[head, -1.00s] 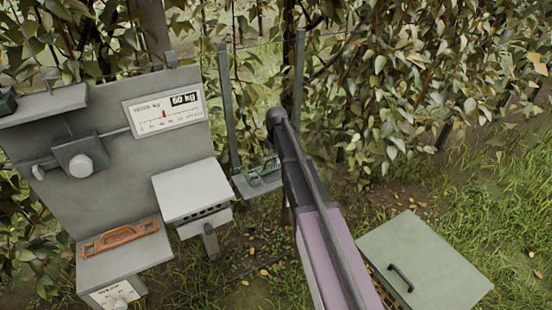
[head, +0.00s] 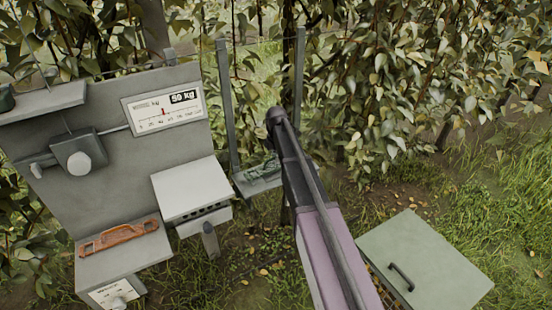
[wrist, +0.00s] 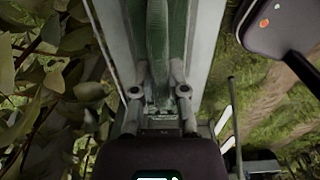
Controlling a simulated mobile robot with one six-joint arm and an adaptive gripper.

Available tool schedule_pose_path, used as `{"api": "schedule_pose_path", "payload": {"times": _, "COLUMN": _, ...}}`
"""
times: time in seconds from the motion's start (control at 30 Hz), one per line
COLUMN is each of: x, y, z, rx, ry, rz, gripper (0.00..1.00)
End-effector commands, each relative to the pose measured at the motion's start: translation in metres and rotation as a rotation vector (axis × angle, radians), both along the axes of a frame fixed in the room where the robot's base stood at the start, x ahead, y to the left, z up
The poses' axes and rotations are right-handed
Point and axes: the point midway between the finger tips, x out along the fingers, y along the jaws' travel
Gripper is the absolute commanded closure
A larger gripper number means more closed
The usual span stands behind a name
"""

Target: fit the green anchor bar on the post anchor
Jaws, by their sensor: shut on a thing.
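My gripper (wrist: 159,85) is in the wrist view, with its two fingers on either side of a green bar (wrist: 157,40). It is shut on this bar, which runs up the picture away from the fingers over a pale grey surface. In the head view the green bar (head: 264,167) shows just left of my arm, at a small grey ledge (head: 258,185) between two upright grey posts. My arm hides part of the ledge and the fingers there. I cannot tell whether the bar touches the ledge or is seated in it.
A grey panel (head: 120,110) with a kg gauge (head: 163,110) stands at the left. An orange tool (head: 118,238) lies on its lower box. A white box (head: 190,190) stands beside the ledge. A green-lidded crate (head: 425,262) is at the lower right. Leaves surround the posts.

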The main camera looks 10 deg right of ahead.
Motion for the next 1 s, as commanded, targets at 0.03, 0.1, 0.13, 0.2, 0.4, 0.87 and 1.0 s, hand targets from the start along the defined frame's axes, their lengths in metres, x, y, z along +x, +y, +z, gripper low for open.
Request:
{"api": "schedule_pose_path", "payload": {"times": 0.03, "x": 0.0, "y": 0.0, "z": -0.0009, "rx": 0.0, "ry": 0.0, "rz": 0.0, "gripper": 1.0}}
{"api": "schedule_pose_path", "payload": {"times": 0.1, "x": 0.0, "y": 0.0, "z": -0.0015, "rx": 0.0, "ry": 0.0, "rz": 0.0, "gripper": 1.0}}
{"api": "schedule_pose_path", "payload": {"times": 0.13, "x": 0.0, "y": 0.0, "z": -0.0017, "rx": 0.0, "ry": 0.0, "rz": 0.0, "gripper": 1.0}}
{"api": "schedule_pose_path", "payload": {"times": 0.2, "x": -0.0001, "y": 0.0, "z": -0.0023, "rx": 0.0, "ry": 0.0, "rz": 0.0, "gripper": 1.0}}
{"api": "schedule_pose_path", "payload": {"times": 0.4, "x": 0.0, "y": 0.0, "z": -0.004, "rx": 0.0, "ry": 0.0, "rz": 0.0, "gripper": 1.0}}
{"api": "schedule_pose_path", "payload": {"times": 0.87, "x": -0.0001, "y": 0.0, "z": -0.0078, "rx": 0.0, "ry": 0.0, "rz": 0.0, "gripper": 1.0}}
{"api": "schedule_pose_path", "payload": {"times": 1.0, "x": 0.0, "y": 0.0, "z": -0.009, "rx": 0.0, "ry": 0.0, "rz": 0.0, "gripper": 1.0}}
